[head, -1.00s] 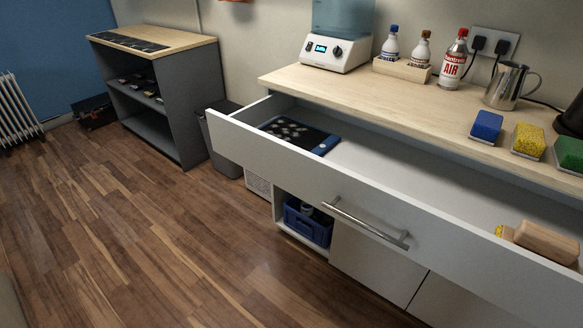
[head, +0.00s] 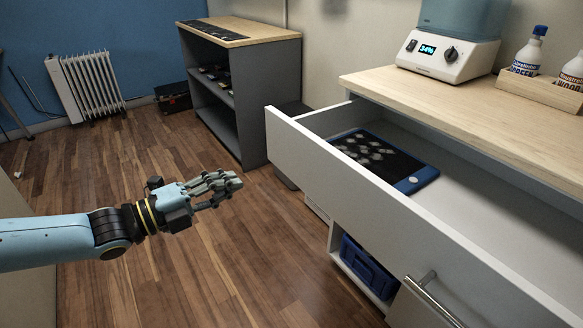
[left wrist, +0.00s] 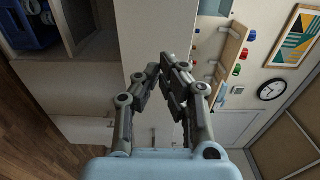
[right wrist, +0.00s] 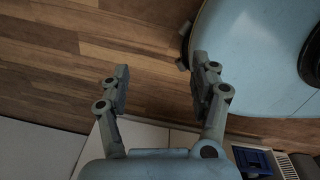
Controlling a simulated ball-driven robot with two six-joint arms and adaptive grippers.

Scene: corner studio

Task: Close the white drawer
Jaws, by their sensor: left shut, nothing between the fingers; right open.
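The white drawer (head: 365,195) stands pulled open under the wooden worktop, on the right of the head view. Its metal bar handle (head: 433,300) is at the lower edge of that view. A dark panel with a blue edge (head: 385,158) and several pale pieces lies inside the drawer. My left gripper (head: 238,182) is shut and empty, left of the drawer front and apart from it. It also shows in the left wrist view (left wrist: 166,70). My right gripper (right wrist: 161,65) is open and empty in the right wrist view, over the floor; the head view does not show it.
A blue crate (head: 366,268) sits in the open compartment below the drawer. A white appliance (head: 447,53) and bottles in a wooden holder (head: 541,88) stand on the worktop (head: 470,112). A grey shelf unit (head: 270,95) and a radiator (head: 85,85) are behind.

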